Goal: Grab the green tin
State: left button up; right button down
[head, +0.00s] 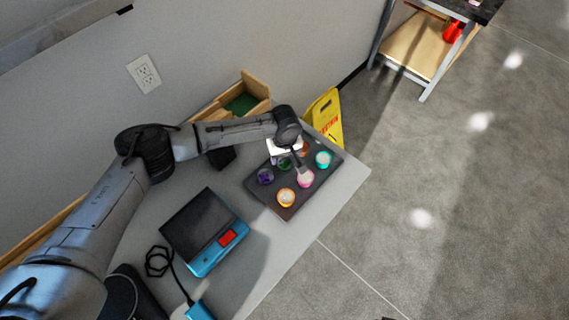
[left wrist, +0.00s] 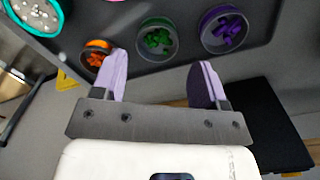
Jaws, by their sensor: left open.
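The green tin (head: 284,164) is an open round tin with green pieces inside, on a dark tray (head: 289,212) near the table's right end. In the left wrist view the green tin (left wrist: 157,40) lies just beyond the fingertips, between their lines. My left gripper (left wrist: 160,75) is open and empty, with pale purple finger pads spread apart. In the head view its white body hangs over the back of the tray and hides part of it. My right gripper is not in view.
Other tins stand around it: purple (head: 265,176), pink (head: 306,178), orange (head: 286,198), teal (head: 323,159) and an orange-red one (head: 302,149). A blue device (head: 204,262) with a dark top sits left of the tray. A wooden box (head: 257,86) and yellow sign (head: 327,117) are behind.

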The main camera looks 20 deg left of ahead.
aim_at(285, 163)
pick_arm(q)
jog(key=shift+w+f+b, duration=0.1)
jog(key=shift+f+b, duration=0.6)
jog(key=shift+f, duration=1.9)
jog(key=c, duration=0.7)
